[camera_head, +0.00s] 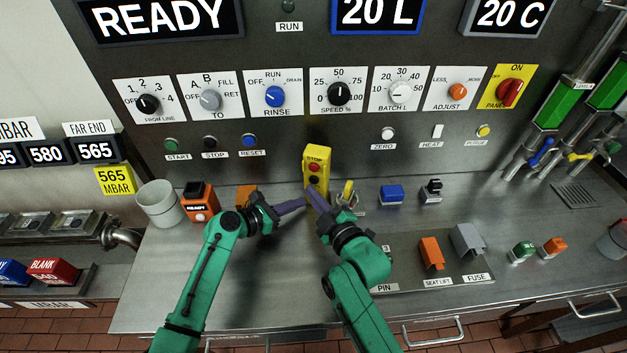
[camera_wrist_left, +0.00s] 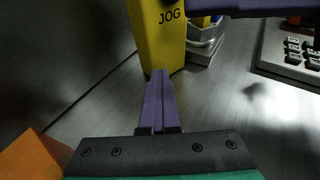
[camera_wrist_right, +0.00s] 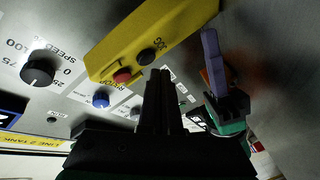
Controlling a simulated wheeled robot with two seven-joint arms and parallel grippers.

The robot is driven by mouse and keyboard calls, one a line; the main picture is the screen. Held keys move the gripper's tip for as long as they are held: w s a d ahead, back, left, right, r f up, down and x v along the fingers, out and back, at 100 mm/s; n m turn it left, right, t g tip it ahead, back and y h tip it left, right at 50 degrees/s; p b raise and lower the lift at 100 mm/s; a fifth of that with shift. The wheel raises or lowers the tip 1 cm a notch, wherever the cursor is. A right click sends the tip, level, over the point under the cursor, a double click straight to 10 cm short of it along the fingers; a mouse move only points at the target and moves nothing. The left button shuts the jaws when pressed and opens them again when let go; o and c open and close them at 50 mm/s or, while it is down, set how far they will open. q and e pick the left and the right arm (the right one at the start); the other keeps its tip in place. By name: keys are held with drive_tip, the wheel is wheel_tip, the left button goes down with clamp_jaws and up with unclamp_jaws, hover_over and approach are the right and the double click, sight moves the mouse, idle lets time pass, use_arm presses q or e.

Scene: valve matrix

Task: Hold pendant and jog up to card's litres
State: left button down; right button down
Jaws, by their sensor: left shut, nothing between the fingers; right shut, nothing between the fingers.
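The yellow pendant (camera_head: 316,158) stands upright on the counter against the panel, with STOP, a red button and a black button; its JOG label shows in the left wrist view (camera_wrist_left: 158,35). My left gripper (camera_head: 305,202) is shut and empty, its tips low beside the pendant (camera_wrist_left: 157,74). My right gripper (camera_head: 313,194) is shut and empty in front of the pendant's lower part; in its wrist view the tips (camera_wrist_right: 160,72) are near the black button. Contact cannot be told. The litre display (camera_head: 377,14) reads 20 L. I see no card giving litres.
A grey bucket (camera_head: 160,203) and an orange READY device (camera_head: 199,201) stand left of the grippers. A yellow-handled item (camera_head: 347,190) is close to the pendant's right. A BATCH L dial (camera_head: 401,92) is on the panel. The right counter holds a labelled tray (camera_head: 410,275).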

drive_tip(key=shift+w, duration=0.1)
drive_tip(key=shift+w+d, duration=0.2)
drive_tip(key=shift+w, duration=0.1)
drive_tip(key=shift+w+d, duration=0.2)
drive_tip(key=shift+w, duration=0.35)
idle(0.7)
idle(2.5)
drive_tip(key=shift+s+a, duration=0.2)
drive_tip(key=shift+s, duration=0.3)
drive_tip(key=shift+s+a, duration=0.2)
drive_tip(key=shift+s, duration=0.3)
drive_tip(key=shift+s+a, duration=0.3)
drive_tip(key=shift+s, duration=0.45)
drive_tip(key=shift+s+a, duration=0.3)
drive_tip(key=shift+s, duration=0.5)
drive_tip(key=shift+s+a, duration=0.3)
drive_tip(key=shift+s, duration=0.45)
idle(0.5)
